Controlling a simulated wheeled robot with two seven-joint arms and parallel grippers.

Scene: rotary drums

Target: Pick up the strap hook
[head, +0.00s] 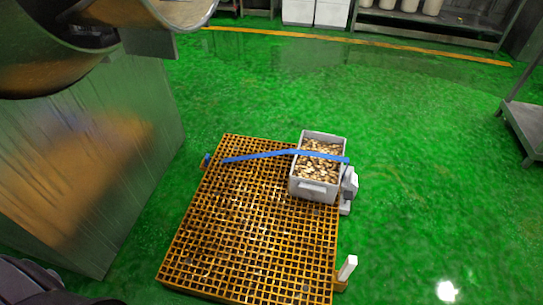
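A blue strap (262,155) runs across the orange grated platform and over the top of a grey bin. Its right end reaches the bin's right side. A small blue and dark piece (206,160) sits at the platform's left edge, near the strap's left end; it may be the strap hook, but it is too small to tell. The grey bin (317,190) holds many small brownish pieces and stands at the platform's back right corner.
The orange platform (240,230) is otherwise bare. Grey-white hardware (349,187) stands beside the bin, and a white post (347,268) at the front right corner. A large metal drum machine (90,150) fills the left. Green floor (430,200) is open on the right.

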